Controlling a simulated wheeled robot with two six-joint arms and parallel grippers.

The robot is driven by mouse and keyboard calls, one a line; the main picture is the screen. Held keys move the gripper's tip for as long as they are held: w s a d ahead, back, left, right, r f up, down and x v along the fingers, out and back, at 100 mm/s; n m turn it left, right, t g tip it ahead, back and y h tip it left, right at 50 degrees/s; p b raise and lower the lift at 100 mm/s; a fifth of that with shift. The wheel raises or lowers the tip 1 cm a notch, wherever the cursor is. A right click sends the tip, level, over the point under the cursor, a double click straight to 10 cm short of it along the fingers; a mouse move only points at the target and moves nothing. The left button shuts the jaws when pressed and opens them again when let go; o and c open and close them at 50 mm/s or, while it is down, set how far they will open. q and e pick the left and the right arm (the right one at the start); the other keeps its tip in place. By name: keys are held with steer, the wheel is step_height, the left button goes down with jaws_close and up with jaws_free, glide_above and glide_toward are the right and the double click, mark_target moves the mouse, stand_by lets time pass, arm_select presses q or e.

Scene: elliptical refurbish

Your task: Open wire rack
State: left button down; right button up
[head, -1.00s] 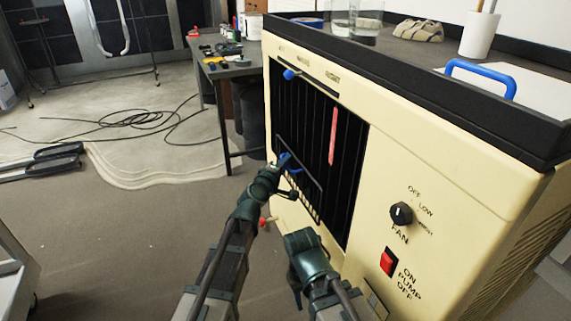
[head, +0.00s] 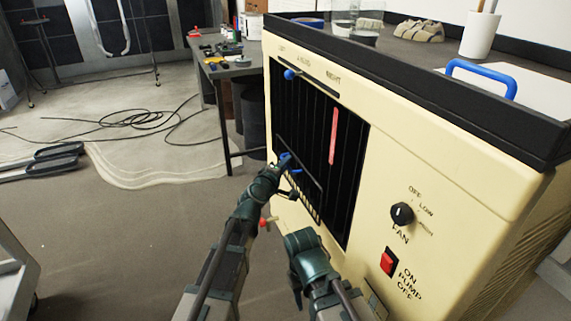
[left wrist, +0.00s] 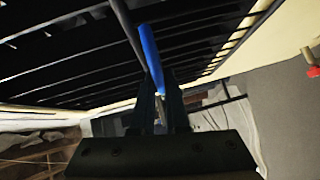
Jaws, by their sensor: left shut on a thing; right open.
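The wire rack (head: 311,192) is a thin black wire frame at the lower left of the dark slatted opening in the cream cooler cabinet (head: 440,150). It stands tilted out from the slats at its top. A blue handle (head: 290,163) is on its upper edge, and the blue piece also shows in the left wrist view (left wrist: 149,55). My left gripper (head: 281,167) is shut on the blue handle; its fingers (left wrist: 160,100) close around it. My right gripper (head: 303,245) is below the rack, in front of the cabinet, apart from it and empty; its fingertips are hard to make out.
A fan knob (head: 402,214) and red pump switch (head: 388,262) are on the cabinet front. A blue slider (head: 290,74) is above the slats and a pink strip (head: 333,135) hangs on them. A workbench (head: 235,70) stands behind left. Cables (head: 150,118) lie on the floor.

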arm_select(q)
steer(key=shift+s+a+f, duration=0.1)
stand_by(0.6)
steer(key=s+a+f+b, duration=0.1)
steer(key=a+f+b, duration=0.3)
steer(key=f+b, duration=0.4)
steer(key=s+a+f+b, duration=0.2)
steer(key=a+f+b, duration=0.2)
steer(key=f+b, duration=0.4)
steer(key=shift+s+a, duration=0.2)
stand_by(0.4)
